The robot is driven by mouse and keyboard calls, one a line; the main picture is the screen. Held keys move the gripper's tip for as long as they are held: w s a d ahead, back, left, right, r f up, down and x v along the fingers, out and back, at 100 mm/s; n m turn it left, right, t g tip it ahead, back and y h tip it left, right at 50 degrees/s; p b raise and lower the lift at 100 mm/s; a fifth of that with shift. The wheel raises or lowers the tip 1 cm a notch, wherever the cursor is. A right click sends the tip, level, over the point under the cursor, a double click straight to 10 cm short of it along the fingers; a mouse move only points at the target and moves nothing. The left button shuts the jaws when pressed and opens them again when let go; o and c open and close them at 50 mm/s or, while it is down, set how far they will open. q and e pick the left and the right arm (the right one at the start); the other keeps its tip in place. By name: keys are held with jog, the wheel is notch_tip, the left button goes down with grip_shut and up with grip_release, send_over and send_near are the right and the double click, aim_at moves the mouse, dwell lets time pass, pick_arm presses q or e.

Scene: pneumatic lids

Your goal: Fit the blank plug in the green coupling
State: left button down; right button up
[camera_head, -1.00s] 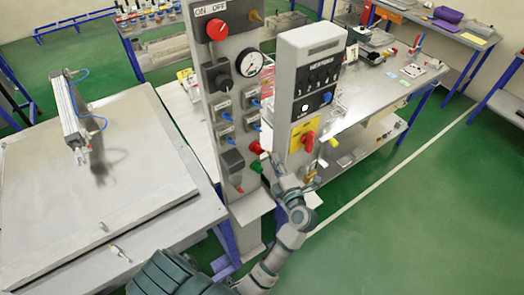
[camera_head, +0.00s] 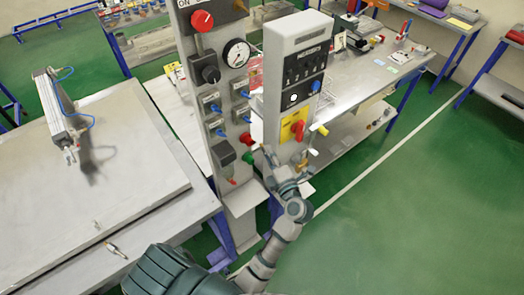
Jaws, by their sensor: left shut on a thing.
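The green coupling (camera_head: 248,158) sits low on the right edge of the grey control column, just under a red coupling (camera_head: 246,139). My left gripper (camera_head: 267,152) reaches up from below, just right of the green coupling and apart from it in the picture. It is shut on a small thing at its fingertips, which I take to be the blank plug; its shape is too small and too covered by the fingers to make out. The open face of the green coupling is hard to see. My right gripper is not in view.
The column carries a gauge (camera_head: 237,53), knobs and blue fittings. A grey box with a red switch (camera_head: 297,125) on a yellow plate stands close right of my gripper. A small metal fitting (camera_head: 115,250) lies on the left bench. Green floor is free at right.

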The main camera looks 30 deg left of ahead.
pick_arm(q)
notch_tip(320, 180, down, 18)
jog(key=d+n+y+b, duration=0.1)
jog(key=n+b, duration=0.4)
jog(key=b, duration=1.3)
jog(key=shift+f+n+b, duration=0.25)
jog(key=shift+n+b, duration=0.05)
jog(key=shift+n, duration=0.1)
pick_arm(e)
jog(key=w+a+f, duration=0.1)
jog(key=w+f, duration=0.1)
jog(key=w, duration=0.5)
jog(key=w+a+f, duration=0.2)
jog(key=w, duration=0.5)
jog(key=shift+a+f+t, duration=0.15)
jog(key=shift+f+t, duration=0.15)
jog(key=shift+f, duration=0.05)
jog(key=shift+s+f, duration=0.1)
